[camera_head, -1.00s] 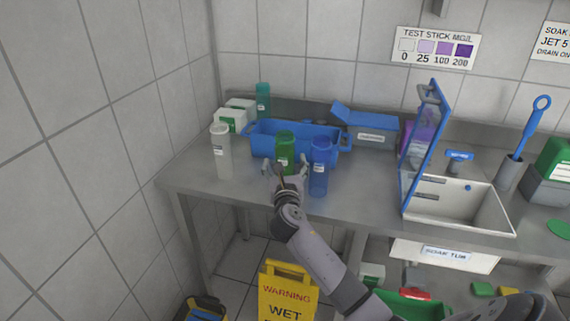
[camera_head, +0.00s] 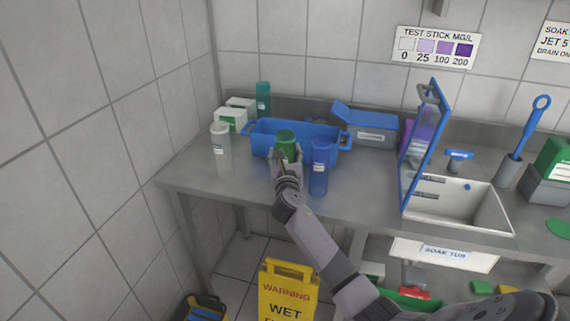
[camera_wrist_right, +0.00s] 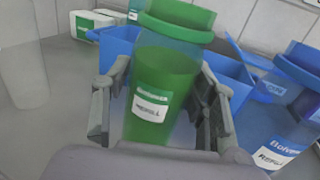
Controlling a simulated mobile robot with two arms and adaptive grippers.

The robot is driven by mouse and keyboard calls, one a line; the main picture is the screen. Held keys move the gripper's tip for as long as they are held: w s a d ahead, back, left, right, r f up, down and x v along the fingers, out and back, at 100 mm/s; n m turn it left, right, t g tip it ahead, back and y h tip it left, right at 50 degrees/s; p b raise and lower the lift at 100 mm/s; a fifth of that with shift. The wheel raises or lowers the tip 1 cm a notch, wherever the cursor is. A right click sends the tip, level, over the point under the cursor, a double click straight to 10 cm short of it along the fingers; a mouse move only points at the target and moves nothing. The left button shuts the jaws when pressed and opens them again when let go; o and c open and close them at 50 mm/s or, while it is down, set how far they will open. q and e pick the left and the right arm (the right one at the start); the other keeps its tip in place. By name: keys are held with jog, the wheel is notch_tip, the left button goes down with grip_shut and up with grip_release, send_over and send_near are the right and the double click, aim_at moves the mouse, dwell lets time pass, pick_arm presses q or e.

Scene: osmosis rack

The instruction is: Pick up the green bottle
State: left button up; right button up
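The green bottle (camera_head: 286,138) stands upright on the steel counter, in front of the blue tub. It fills the middle of the right wrist view (camera_wrist_right: 160,90), with its thick green cap and a white label towards me. My right gripper (camera_head: 286,158) has one finger on each side of it. In the right wrist view the fingers (camera_wrist_right: 164,85) lie close against the bottle's sides and look shut on it. The bottle's lower part is hidden by the gripper in the head view. My left gripper is not in view.
A blue bottle (camera_head: 319,168) stands close to the right of my right gripper. A clear white-capped bottle (camera_head: 221,152) stands to the left. The blue tub (camera_head: 262,128) is just behind. A teal bottle (camera_head: 263,101) stands at the back, and a sink (camera_head: 470,208) is to the right.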

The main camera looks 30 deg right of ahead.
jog(key=c, duration=0.7)
jog(key=shift+r, duration=0.1)
